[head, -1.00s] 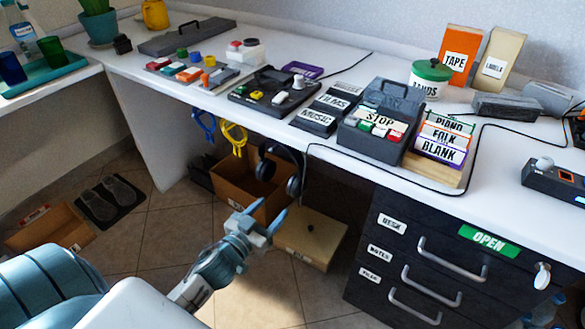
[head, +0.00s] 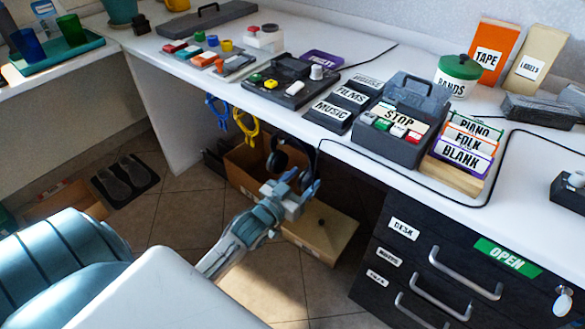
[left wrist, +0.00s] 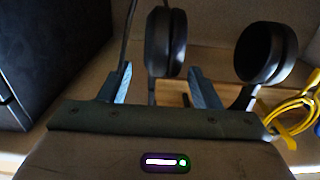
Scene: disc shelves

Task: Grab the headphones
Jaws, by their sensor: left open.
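The black headphones (head: 275,162) hang under the front edge of the desk, above the cardboard box on the floor. My left gripper (head: 303,183) is open in front of them, overlapping the right ear cup in the head view. In the left wrist view the headphones' near ear cup (left wrist: 165,42) sits ahead, in line with the gap between the open fingers of my left gripper (left wrist: 163,88). The other ear cup is off to the right, outside the fingers. The top of the headband is out of the wrist view. My right gripper is not in view.
Yellow (head: 246,127) and blue (head: 216,112) cables hang left of the headphones; the yellow one is also close by at right in the wrist view. The desk edge is above. A dark drawer unit (head: 440,270) stands at right. Open cardboard boxes (head: 238,168) lie below.

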